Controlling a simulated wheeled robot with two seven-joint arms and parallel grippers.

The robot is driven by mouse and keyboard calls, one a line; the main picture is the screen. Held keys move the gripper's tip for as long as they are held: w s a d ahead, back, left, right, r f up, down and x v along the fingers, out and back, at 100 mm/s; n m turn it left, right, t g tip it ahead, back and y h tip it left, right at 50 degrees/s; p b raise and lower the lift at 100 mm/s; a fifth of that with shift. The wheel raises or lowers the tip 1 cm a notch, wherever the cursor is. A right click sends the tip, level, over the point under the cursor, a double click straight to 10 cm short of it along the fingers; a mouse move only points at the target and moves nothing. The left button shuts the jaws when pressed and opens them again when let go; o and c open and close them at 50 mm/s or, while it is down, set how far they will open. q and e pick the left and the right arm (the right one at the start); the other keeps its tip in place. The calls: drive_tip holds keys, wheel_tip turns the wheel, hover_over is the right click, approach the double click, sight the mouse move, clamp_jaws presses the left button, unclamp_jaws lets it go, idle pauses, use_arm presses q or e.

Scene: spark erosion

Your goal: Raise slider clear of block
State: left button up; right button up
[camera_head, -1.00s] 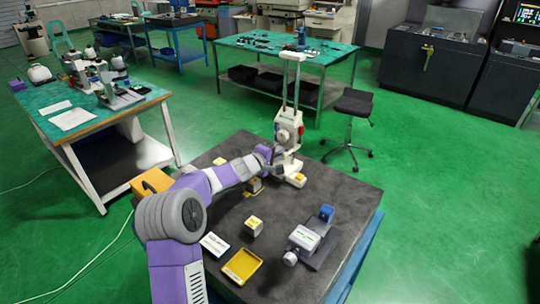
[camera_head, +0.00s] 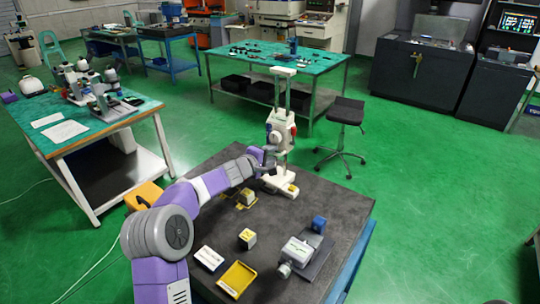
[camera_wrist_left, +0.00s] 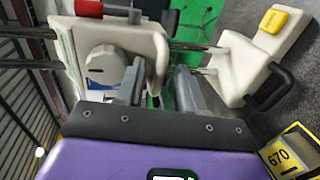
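The slider (camera_head: 280,130) is the white carriage with a round dial on the two-post stand. Its grey round knob and red-tipped part show in the left wrist view (camera_wrist_left: 103,65). It sits partway up the posts, with a gap above the stand's white base (camera_head: 281,184). My left gripper (camera_head: 268,160) is at the slider's lower front. A yellow-and-white block (camera_head: 247,199) is on the dark table below my arm. My right gripper is out of view.
The dark table (camera_head: 330,190) also holds a white-and-yellow cube (camera_head: 247,238), a yellow tray (camera_head: 237,278), a white label card (camera_head: 208,258) and a grey vise-like device (camera_head: 298,252). A stool (camera_head: 345,112) stands behind it.

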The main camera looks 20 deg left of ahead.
use_arm(q)
drive_tip(key=shift+s, duration=0.1)
drive_tip(key=b+v, duration=0.2)
drive_tip(key=v, duration=0.5)
drive_tip(key=shift+s, duration=0.2)
drive_tip(key=shift+r, duration=0.15)
